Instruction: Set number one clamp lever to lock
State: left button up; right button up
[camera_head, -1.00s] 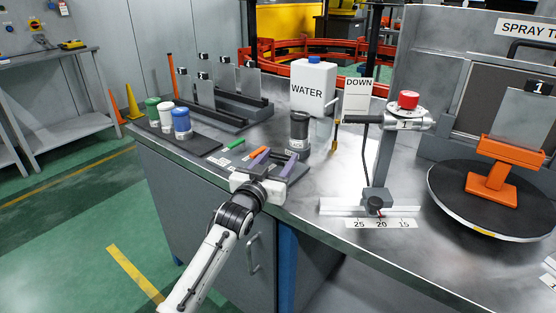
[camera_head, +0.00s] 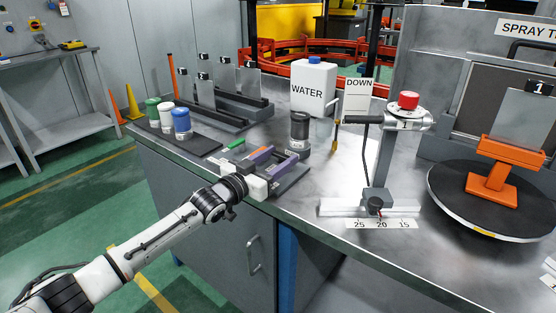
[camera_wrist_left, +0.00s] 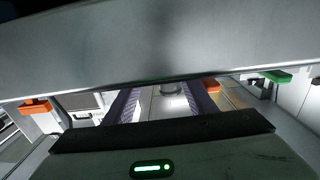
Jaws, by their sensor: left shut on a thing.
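My left gripper (camera_head: 274,160) reaches in low over the small tool mat (camera_head: 293,181) at the bench's front edge. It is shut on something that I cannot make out. In the left wrist view a broad grey surface (camera_wrist_left: 160,50) fills the top, with purple bars (camera_wrist_left: 122,105) beyond it. No lock marking is readable. My right gripper is out of view.
A dark cup (camera_head: 299,130) and a water jug (camera_head: 313,87) stand behind the mat. Several capped bottles (camera_head: 182,122) stand at left. A scale strip (camera_head: 385,223) lies at the post's foot. An orange stand (camera_head: 492,180) sits on a turntable (camera_head: 455,203) at right.

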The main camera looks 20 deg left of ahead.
pick_arm(q)
jog(key=o, duration=0.7)
jog(key=shift+a+r, duration=0.1)
jog(key=p+v, duration=0.1)
jog(key=v, duration=0.9)
jog(key=shift+s, duration=0.15)
